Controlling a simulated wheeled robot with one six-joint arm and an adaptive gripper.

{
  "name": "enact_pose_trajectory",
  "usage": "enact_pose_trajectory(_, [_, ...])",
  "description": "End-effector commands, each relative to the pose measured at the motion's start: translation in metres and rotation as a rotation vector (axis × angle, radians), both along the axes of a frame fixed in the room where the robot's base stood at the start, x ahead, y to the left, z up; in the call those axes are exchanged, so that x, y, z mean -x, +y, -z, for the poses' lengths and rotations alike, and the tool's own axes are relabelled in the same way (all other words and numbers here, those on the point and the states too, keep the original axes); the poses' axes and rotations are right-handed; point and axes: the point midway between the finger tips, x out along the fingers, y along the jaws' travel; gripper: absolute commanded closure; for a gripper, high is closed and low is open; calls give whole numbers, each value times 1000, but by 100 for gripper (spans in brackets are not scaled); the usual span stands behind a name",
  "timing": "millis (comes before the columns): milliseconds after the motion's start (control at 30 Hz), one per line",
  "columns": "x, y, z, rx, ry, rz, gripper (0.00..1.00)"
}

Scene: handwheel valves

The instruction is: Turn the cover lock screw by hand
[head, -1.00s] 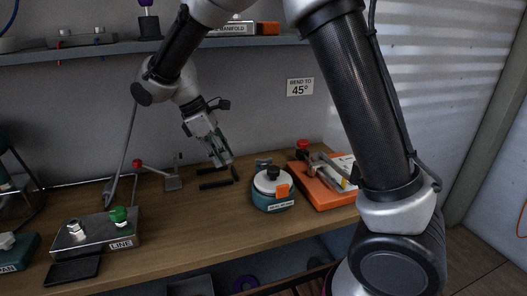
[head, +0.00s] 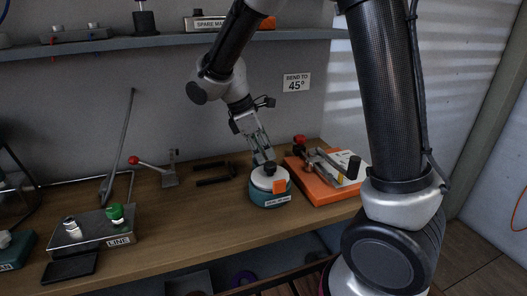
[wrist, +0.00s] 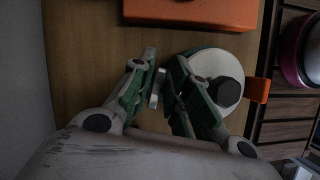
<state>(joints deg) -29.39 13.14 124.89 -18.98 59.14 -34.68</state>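A round teal pot (head: 265,198) with a white lid (head: 260,181) stands on the bench. A black knob (head: 269,169), which looks like the cover lock screw, sits on the lid; an orange tab (head: 279,186) is at its front. In the wrist view the black knob (wrist: 225,92) is right of my fingers, with the white lid (wrist: 203,63) partly behind the right finger and the orange tab (wrist: 257,90) beyond. My gripper (wrist: 165,65) is open, with a narrow empty gap between the fingertips. In the head view my gripper (head: 263,157) is just above the lid, close to the knob.
An orange board (head: 315,184) with a clamp stands close right of the pot. A black fork-shaped piece (head: 213,181) lies to the left, near a red-knobbed lever (head: 166,177). A metal LINE block (head: 90,232) is further left.

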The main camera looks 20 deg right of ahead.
Motion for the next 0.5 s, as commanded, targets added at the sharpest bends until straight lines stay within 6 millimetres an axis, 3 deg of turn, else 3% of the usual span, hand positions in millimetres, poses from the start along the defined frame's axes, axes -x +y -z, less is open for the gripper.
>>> enact_pose_trajectory(167, [0, 0, 0, 0, 0, 0, 82])
enact_pose_trajectory(267, [0, 0, 0, 0, 0, 0, 100])
enact_pose_trajectory(500, [0, 0, 0, 1, 0, 3, 100])
